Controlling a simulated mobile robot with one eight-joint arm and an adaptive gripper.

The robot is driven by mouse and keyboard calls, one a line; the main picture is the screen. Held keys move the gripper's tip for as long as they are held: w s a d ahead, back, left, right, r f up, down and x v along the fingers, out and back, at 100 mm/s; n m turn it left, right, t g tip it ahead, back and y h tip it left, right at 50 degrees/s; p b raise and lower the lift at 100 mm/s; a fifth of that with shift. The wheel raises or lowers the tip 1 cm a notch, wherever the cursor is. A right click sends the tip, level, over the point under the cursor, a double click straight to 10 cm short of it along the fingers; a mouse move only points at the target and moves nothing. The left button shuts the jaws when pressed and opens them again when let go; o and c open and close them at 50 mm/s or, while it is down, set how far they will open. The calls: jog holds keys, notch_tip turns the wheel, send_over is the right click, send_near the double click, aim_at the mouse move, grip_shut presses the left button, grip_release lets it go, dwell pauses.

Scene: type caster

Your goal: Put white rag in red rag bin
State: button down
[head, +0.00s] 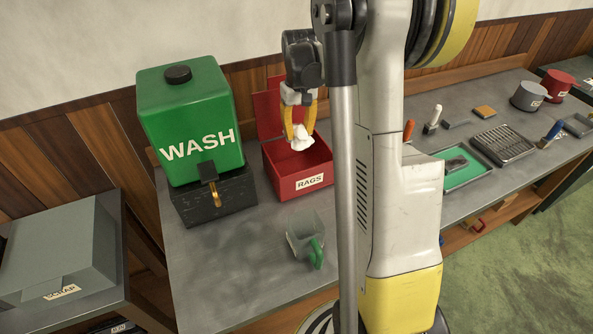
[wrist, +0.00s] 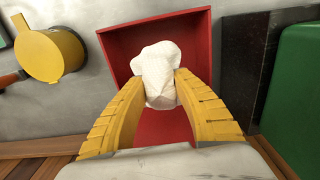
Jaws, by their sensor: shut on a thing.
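The white rag (head: 301,138) is a crumpled white lump between the fingertips of my gripper (head: 300,125). My gripper has yellow fingers, points down and is shut on the rag. The red rag bin (head: 306,184), labelled RAGS, stands on the bench with its lid raised at the back. In the head view the rag hangs over the bin's opening. In the wrist view the rag (wrist: 158,74) sits between the yellow fingertips (wrist: 162,80), with the bin's red walls (wrist: 123,66) around and behind it. I cannot tell exactly how high the rag is above the bin floor.
A green WASH tank (head: 190,115) on a black base stands close left of the bin. A grey SCRAP box (head: 60,250) is at far left. Trays and tools lie on the bench to the right.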

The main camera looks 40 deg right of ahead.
jog(key=f+b, duration=0.1)
jog(key=f, duration=0.3)
jog(key=f+b, duration=0.2)
jog(key=f, duration=0.3)
jog(key=f+b, duration=0.2)
jog(key=f, duration=0.3)
jog(key=shift+s+a+f, duration=0.15)
jog(key=shift+s, duration=0.15)
jog(key=shift+f+b, duration=0.1)
jog(key=shift+b, duration=0.2)
jog(key=c, duration=1.1)
grip_release()
jog(key=shift+o, duration=0.2)
